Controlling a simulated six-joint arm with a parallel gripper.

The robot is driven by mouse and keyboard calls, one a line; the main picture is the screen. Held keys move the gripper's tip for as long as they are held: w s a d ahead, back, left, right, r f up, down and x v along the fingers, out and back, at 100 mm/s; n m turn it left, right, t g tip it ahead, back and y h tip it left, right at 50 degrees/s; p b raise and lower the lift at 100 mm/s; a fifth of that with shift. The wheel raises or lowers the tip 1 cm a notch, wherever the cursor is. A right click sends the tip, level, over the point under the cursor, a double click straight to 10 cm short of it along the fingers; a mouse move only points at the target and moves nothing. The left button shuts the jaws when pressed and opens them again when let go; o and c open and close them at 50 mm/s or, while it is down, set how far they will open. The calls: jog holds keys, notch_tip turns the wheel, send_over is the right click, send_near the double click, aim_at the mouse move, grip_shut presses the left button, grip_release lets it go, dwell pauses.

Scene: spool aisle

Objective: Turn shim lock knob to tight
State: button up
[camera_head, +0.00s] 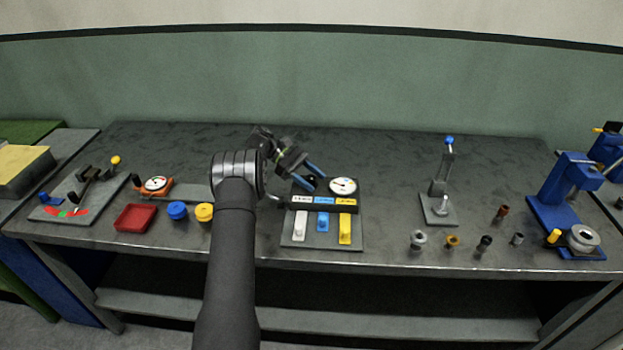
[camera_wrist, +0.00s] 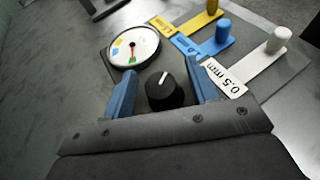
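The black lock knob (camera_wrist: 164,91) with a white pointer line sits between the fingers in the wrist view. My gripper (camera_wrist: 162,84) is open, with one blue finger on each side of the knob and a visible gap to each. In the head view my gripper (camera_head: 307,175) reaches down at the back of the shim block. I cannot tell how deep the fingertips reach beside the knob.
White (camera_head: 300,228), blue (camera_head: 322,222) and yellow (camera_head: 345,229) shim tabs lie in front of the block. A stand with a blue-tipped lever (camera_head: 440,190) is to the right. A red tray (camera_head: 135,218) and blue and yellow caps are left. The bench behind is clear.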

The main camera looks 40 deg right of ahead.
jog(key=shift+r, duration=0.1)
jog(key=r, duration=0.4)
jog(key=shift+s+d+r, duration=0.1)
jog(key=shift+s+r, duration=0.15)
jog(key=shift+s, duration=0.1)
jog(key=s+d+r, duration=0.2)
jog(key=s+r, duration=0.4)
jog(key=s, duration=0.4)
jog(key=shift+s+r, duration=0.15)
jog(key=shift+s, duration=0.25)
jog(key=shift+a, duration=0.1)
jog(key=w+a+f+n+t+h, duration=0.1)
jog(key=w+a+n+t+h, duration=0.4)
jog(key=w+a+n+h, duration=0.25)
jog(key=n+t+h, duration=0.2)
jog(key=n+t, duration=0.4)
jog(key=t, duration=0.1)
send_near(313, 179)
jog(key=shift+y, duration=0.25)
jog(key=x, duration=0.6)
jog(key=w+x, duration=0.1)
jog(key=x, duration=0.3)
jog(key=shift+d+f, duration=0.1)
